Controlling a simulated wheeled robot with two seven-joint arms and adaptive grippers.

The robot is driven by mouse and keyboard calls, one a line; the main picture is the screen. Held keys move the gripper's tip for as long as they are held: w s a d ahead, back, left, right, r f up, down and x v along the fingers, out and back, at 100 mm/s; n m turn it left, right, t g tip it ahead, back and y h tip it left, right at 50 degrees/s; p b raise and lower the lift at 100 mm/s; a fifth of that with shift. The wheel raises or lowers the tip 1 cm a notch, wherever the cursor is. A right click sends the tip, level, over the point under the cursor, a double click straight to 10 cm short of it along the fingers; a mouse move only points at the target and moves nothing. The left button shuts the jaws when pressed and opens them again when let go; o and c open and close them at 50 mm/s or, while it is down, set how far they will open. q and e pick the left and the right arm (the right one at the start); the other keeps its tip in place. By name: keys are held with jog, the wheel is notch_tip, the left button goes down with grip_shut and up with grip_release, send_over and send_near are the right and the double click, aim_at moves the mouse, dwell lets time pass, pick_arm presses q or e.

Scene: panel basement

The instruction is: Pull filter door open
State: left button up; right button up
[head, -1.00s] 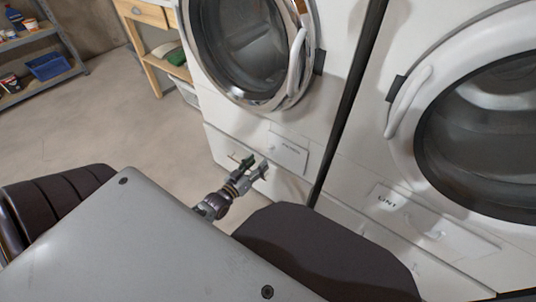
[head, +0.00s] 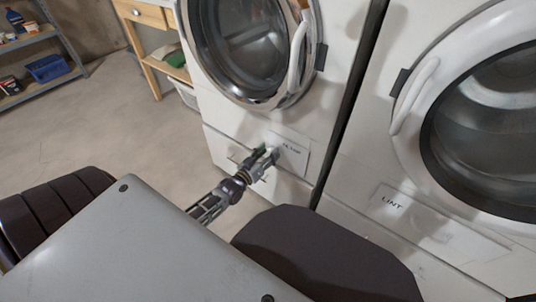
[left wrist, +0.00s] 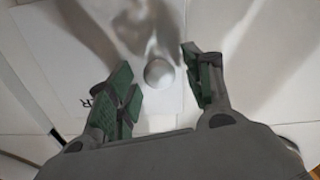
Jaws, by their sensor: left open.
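The filter door (head: 295,158) is a small pale panel with a dark printed label, low on the front of the left white machine. It looks flush with the machine front. A round pale knob (left wrist: 158,73) stands out from it in the left wrist view. My left gripper (head: 266,156) is at the door's left part and hides some of it. In the left wrist view its green-padded fingers (left wrist: 157,80) are open, one on each side of the knob, with a gap on both sides. My right gripper is out of view.
A second white machine (head: 365,165) with a panel labelled LINT (head: 405,207) stands at the right, past a dark narrow gap. A wooden table (head: 152,50) and a metal shelf (head: 35,38) stand behind at the left. The floor (head: 110,120) between is clear.

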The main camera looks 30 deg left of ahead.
pick_arm(q)
grip_shut()
dwell(0.4)
